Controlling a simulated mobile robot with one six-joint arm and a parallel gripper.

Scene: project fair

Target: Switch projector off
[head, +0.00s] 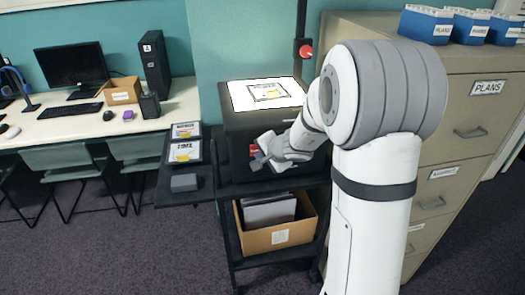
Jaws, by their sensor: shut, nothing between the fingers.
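The projector (236,130) is a dark overhead projector on a black cart. Its flat top (250,93) is bright white, with a sheet bearing a dark frame and a yellow patch lying on it. A dark post with a red knob (306,52) rises behind the top. A small red part (253,150), possibly the switch, shows on the front face, partly hidden by my gripper. My gripper (259,162) is shut and empty, close in front of that face beside the red part. I cannot tell whether they touch. My arm hides the projector's right side.
The cart's side shelf (190,195) holds labelled cards and a grey block (184,182). A cardboard box (285,238) of folders sits on the lower shelf. A beige filing cabinet (470,90) stands close at right, a computer desk (60,128) with chairs at left. Carpet in front is clear.

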